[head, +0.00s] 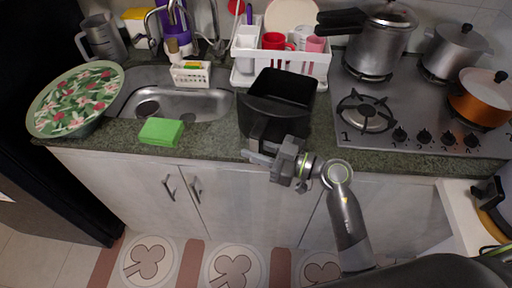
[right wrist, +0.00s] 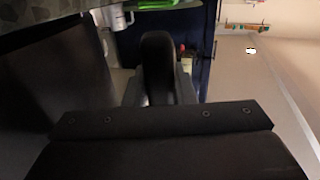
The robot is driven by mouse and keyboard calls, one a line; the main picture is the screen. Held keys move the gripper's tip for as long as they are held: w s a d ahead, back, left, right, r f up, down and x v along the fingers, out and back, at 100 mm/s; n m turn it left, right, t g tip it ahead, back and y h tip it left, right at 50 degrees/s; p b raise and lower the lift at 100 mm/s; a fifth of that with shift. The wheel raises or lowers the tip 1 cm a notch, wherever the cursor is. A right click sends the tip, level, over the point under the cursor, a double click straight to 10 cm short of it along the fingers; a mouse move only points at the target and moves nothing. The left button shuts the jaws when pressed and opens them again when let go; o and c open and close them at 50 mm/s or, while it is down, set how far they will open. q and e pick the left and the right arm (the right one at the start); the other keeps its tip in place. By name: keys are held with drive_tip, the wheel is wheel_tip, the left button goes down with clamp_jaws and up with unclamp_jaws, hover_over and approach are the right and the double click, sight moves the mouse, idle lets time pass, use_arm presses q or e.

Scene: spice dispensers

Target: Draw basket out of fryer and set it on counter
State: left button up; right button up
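The black basket (head: 278,92) is an open-topped box, upright at the front middle of the green counter (head: 217,143), just right of the sink. No fryer body can be made out around it. Its handle points to the counter's front edge. My right gripper (head: 272,153) is at this handle, in front of the basket and over the counter edge. In the right wrist view, the rounded black handle (right wrist: 157,65) lies between the grey fingers, which look shut on it. The basket's underside is hidden, so I cannot tell whether it rests on the counter. My left gripper is out of view.
A green sponge (head: 161,131) and a floral-covered bowl (head: 76,98) are to the left. A white dish rack (head: 318,68) stands behind the basket. The stove (head: 408,130) with several pots is close on the right. Some counter is free between sponge and basket.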

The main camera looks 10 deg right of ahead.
drive_tip(key=o, duration=0.5)
drive_tip(key=shift+s+d, duration=0.2)
drive_tip(key=shift+d, duration=0.1)
drive_tip(key=shift+p+v, duration=1.75)
drive_tip(key=shift+v, duration=6.55)
